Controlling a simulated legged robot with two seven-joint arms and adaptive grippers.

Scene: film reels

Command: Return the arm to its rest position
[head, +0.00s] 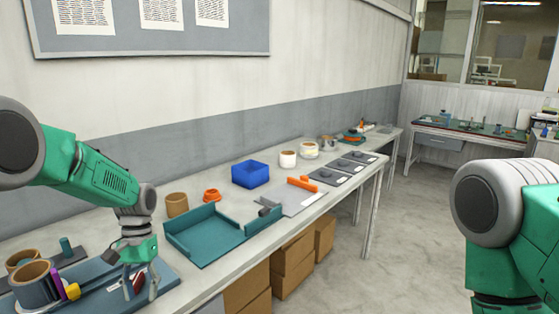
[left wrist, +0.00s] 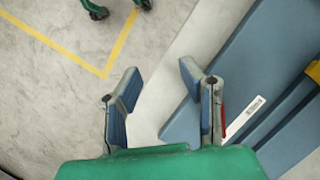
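My left arm comes in from the left in the head view, with its gripper (head: 132,283) low over the front edge of the blue-grey board (head: 100,298). In the left wrist view the left gripper (left wrist: 158,85) has its two fingers wide apart with nothing between them. It hangs over the table edge, with the floor below one finger and the board below the other. My right arm shows at the right edge of the head view, folded close to me; its gripper is out of the picture.
A teal tray (head: 205,238), a blue bin (head: 250,174), a brown cup (head: 177,204) and an orange part (head: 211,195) stand along the table. Cardboard boxes (head: 293,265) sit under it. Floor (head: 400,240) to the right is clear.

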